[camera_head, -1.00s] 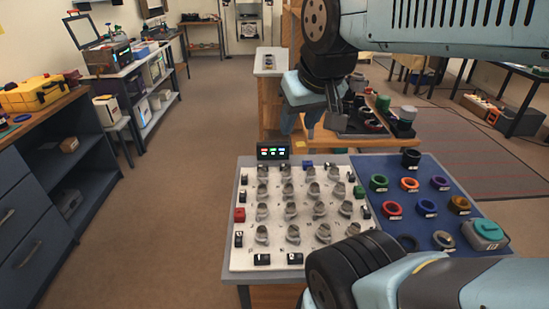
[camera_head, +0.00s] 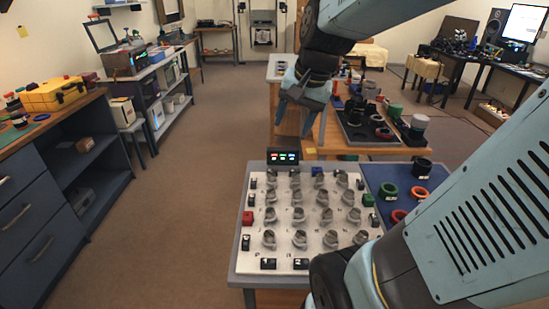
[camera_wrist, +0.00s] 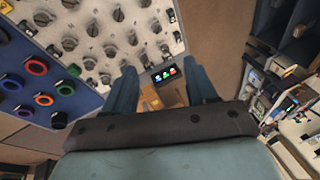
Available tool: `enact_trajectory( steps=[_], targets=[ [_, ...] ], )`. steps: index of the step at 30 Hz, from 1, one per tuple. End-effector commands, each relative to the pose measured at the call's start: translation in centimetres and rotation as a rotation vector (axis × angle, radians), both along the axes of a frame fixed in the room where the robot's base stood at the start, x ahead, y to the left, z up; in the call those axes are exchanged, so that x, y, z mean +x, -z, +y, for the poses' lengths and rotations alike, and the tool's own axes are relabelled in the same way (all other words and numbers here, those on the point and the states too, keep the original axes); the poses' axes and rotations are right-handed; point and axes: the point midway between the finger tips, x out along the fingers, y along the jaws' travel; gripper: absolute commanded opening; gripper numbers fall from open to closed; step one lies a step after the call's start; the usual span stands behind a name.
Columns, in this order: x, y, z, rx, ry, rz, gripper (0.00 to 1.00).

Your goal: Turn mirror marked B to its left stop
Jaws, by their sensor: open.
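The white board (camera_head: 285,247) carries several grey mirror mounts in rows, with small black blocks along its edges. I cannot tell which mirror is marked B, as the labels are too small to read. One mount (camera_head: 300,238) stands in the front row. In the wrist view the board (camera_wrist: 140,17) and its mounts (camera_wrist: 93,29) lie at the upper left. My gripper (camera_head: 313,118) is open and empty, above and beyond the board's back edge. Its two fingers also show in the wrist view (camera_wrist: 164,90), touching nothing.
A small display (camera_head: 283,156) with coloured lights stands at the board's back edge. A blue mat (camera_head: 385,173) with coloured rings lies to the right, partly hidden by my arm. A dark tray (camera_head: 362,135) with cylinders sits behind on a wooden table. The floor at left is clear.

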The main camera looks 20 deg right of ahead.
Motion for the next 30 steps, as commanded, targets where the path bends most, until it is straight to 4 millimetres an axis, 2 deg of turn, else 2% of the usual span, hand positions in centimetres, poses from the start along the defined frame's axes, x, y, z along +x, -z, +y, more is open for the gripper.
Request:
enact_trajectory(
  steps=[3,9,18,24,30],
  targets=[
    [2.6,1.5,-1.6,0.088,0.164,0.070,0.57],
    [6.4,4.5,-4.6,0.224,0.449,0.180,0.57],
    [11.2,10.4,-10.2,0.393,0.891,0.341,0.57],
    [13.1,14.1,-13.5,0.469,1.131,0.422,0.57],
    [13.8,16.0,-15.2,0.503,1.250,0.460,0.57]
  ],
)
